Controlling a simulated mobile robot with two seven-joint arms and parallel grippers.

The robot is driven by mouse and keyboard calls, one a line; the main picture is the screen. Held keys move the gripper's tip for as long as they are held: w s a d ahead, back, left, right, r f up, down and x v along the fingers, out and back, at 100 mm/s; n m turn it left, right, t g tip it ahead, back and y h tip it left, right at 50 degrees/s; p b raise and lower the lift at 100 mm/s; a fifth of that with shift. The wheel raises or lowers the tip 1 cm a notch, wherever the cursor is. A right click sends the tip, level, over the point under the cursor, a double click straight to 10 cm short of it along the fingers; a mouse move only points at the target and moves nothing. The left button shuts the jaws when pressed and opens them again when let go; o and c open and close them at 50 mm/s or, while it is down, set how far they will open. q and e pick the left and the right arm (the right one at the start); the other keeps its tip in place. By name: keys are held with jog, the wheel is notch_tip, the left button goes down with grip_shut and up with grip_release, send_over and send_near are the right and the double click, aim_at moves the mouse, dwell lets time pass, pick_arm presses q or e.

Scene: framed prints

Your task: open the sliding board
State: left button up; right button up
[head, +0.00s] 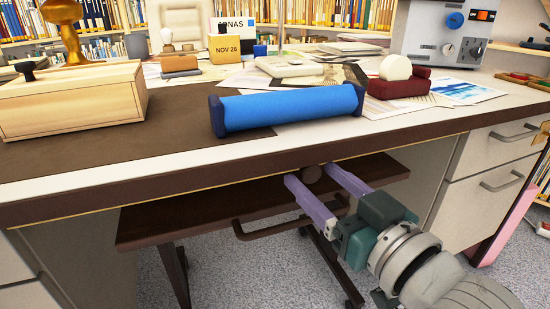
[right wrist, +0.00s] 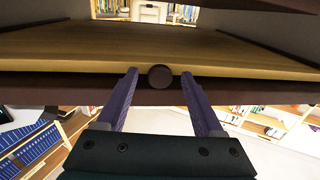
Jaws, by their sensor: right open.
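The round dark knob (head: 311,173) is at the lower side of the desk's brown front edge. In the right wrist view the knob (right wrist: 160,77) sits in front of a thin dark-edged board (right wrist: 60,79) with a tan face, which looks like the sliding board. The board seems close under the desktop, with no clear part standing out in the head view. My right gripper (head: 319,180) is open, its two purple fingers on either side of the knob. In the wrist view small gaps seem to show between fingers and knob. My left gripper is not in view.
Drawers (head: 495,165) are at the right. A blue roller (head: 290,107), a wooden box (head: 75,100) and papers lie on the desk.

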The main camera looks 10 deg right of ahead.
jog(key=shift+w, duration=0.35)
grip_shut()
dwell(0.3)
dwell(0.9)
